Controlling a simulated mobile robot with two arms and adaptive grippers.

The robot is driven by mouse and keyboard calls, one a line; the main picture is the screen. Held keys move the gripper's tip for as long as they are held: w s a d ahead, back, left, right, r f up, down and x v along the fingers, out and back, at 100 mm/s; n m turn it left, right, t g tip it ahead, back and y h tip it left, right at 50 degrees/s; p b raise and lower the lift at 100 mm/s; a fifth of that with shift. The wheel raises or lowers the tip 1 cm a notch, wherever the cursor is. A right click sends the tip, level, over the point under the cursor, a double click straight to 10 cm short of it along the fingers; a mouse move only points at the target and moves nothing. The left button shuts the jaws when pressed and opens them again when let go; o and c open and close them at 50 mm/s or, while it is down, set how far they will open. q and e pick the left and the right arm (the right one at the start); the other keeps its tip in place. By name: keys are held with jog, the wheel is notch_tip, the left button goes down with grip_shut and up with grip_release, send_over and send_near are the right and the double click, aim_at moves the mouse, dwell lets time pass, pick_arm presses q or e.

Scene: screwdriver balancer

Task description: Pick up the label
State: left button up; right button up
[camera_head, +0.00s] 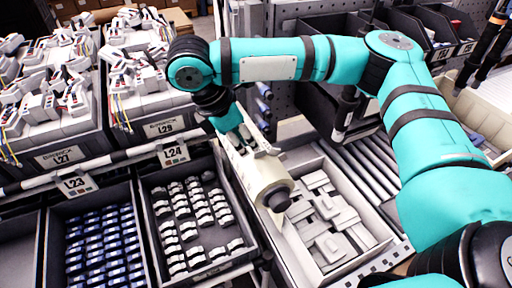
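My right arm comes in from the right and bends down at the middle. Its gripper (246,143) is at the end of the arm, against a pale beige cylindrical body (262,180) with a dark round end. The fingertips are not clear, so I cannot tell whether they are open or shut on it. No loose label can be told apart. Printed tags L24 (173,153) and L23 (77,183) are on the rack rail to the left of the gripper. My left gripper is not in view.
A bin of white-grey parts (206,275) and one of blue parts (70,276) are at lower left. A grey bin (361,217) of flat pale pieces is right of the beige body. Grey bins (70,155) with white devices stand at upper left. Rollers (362,160) lie at right.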

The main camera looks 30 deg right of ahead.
aim_at(257, 157)
jog(key=p+x, duration=0.1)
jog(key=x, duration=0.2)
jog(key=shift+w+d+f, duration=0.1)
jog(key=shift+d+f, duration=0.15)
jog(key=shift+d, duration=0.1)
jog(key=shift+f, duration=0.25)
grip_shut()
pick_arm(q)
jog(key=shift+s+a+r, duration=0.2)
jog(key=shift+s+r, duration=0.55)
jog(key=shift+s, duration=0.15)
pick_arm(e)
jog(key=shift+r, duration=0.1)
